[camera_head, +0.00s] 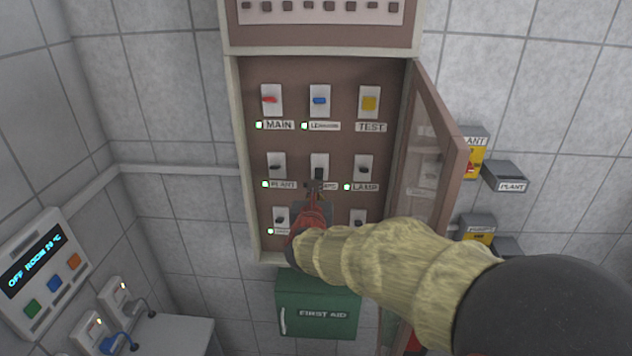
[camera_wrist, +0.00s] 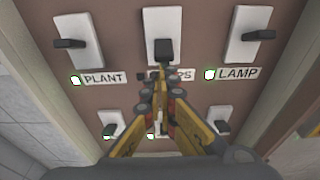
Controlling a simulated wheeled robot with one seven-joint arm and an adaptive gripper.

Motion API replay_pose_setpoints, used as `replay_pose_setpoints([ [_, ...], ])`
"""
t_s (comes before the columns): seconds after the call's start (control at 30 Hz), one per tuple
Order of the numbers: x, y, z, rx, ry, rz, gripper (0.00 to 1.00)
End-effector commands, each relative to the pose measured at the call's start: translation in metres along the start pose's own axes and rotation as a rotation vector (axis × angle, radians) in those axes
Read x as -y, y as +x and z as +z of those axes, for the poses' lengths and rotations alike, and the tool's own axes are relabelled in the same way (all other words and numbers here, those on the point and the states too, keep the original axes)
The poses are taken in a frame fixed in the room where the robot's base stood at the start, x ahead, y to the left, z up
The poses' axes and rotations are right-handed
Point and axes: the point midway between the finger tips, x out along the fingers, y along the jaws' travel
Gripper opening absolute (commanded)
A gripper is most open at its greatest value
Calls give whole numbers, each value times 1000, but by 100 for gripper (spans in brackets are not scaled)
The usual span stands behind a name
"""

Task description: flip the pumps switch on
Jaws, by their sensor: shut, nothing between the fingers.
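The pumps switch (camera_head: 319,172) is in the middle of the panel's middle row, a white plate with a black lever. In the wrist view its plate (camera_wrist: 163,22) is at the top centre, with the black lever (camera_wrist: 163,50) at its lower part. My gripper (camera_head: 316,187) is shut and empty, its fingertips just below the lever. In the wrist view the fingertips (camera_wrist: 160,78) cover part of the pumps label (camera_wrist: 184,76), of which "PS" shows. I cannot tell whether they touch the lever. The pumps indicator is hidden or too dark to read.
The plant switch (camera_head: 277,166) and lamp switch (camera_head: 365,168) flank it, with lit indicators. Main (camera_head: 271,100), a blue-levered switch (camera_head: 320,101) and test (camera_head: 369,104) are above. More switches sit below, partly behind my arm. The open cabinet door (camera_head: 437,150) stands right.

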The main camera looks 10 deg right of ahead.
Motion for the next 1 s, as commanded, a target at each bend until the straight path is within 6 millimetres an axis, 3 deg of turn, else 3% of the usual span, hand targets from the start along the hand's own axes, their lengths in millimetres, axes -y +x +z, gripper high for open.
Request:
replay_pose_setpoints([
  [0.03, 0, -3, 12, -26, 0, 0, 0],
  [0.4, 0, -10, 20, -239, 2, 0, 0],
  [0.73, 0, -10, 16, -234, 0, 0, 0],
  [1.0, 0, -12, 26, -233, -1, 0, 0],
])
